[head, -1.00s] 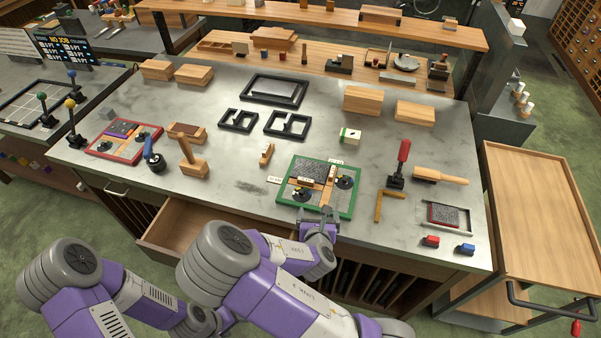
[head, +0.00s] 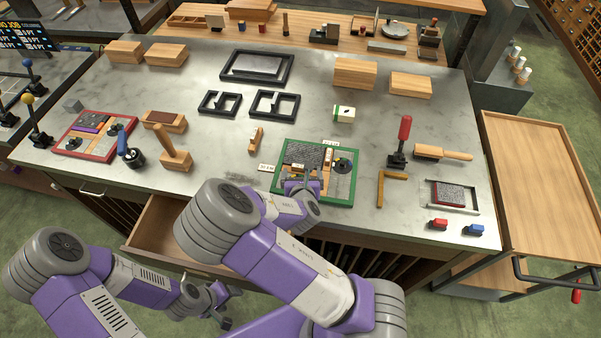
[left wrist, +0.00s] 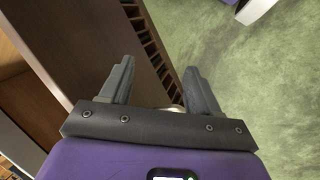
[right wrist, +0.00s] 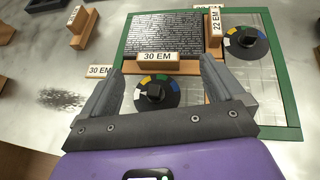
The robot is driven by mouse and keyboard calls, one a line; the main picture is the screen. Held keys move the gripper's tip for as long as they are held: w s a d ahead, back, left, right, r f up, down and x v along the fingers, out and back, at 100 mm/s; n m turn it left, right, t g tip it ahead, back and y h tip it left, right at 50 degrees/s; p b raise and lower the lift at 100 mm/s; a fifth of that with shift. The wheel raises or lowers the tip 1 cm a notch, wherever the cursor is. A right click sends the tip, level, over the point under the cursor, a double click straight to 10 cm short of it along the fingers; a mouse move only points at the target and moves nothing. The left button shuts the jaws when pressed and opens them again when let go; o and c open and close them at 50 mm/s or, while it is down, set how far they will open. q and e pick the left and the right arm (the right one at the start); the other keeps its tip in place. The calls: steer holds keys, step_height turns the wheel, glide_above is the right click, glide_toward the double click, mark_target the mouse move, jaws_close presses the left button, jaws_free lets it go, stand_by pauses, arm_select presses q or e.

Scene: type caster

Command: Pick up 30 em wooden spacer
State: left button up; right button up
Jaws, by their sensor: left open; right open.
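The wooden spacer marked 30 EM (right wrist: 160,57) lies in the green-framed tray (right wrist: 288,95), along the lower edge of a block of metal type (right wrist: 165,32). My right gripper (right wrist: 158,72) is open, its fingertips either side of the spacer's span in the picture. Contact cannot be told. In the head view my right gripper (head: 300,180) is over the left part of the tray and partly covers it. My left gripper (head: 222,300) is low in front of the bench; its open, empty jaws show in the left wrist view (left wrist: 158,72).
A spacer marked 22 EM (right wrist: 215,25) stands beside the type. Two black dials with coloured segments (right wrist: 154,92) (right wrist: 241,43) sit in the tray. A red-handled clamp (head: 403,140) stands to the right. An open drawer (head: 165,230) juts out below the bench.

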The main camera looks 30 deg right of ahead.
mark_target(301, 167)
steer(key=x, duration=0.4)
steer(key=shift+a, duration=0.15)
steer(key=c, duration=1.1)
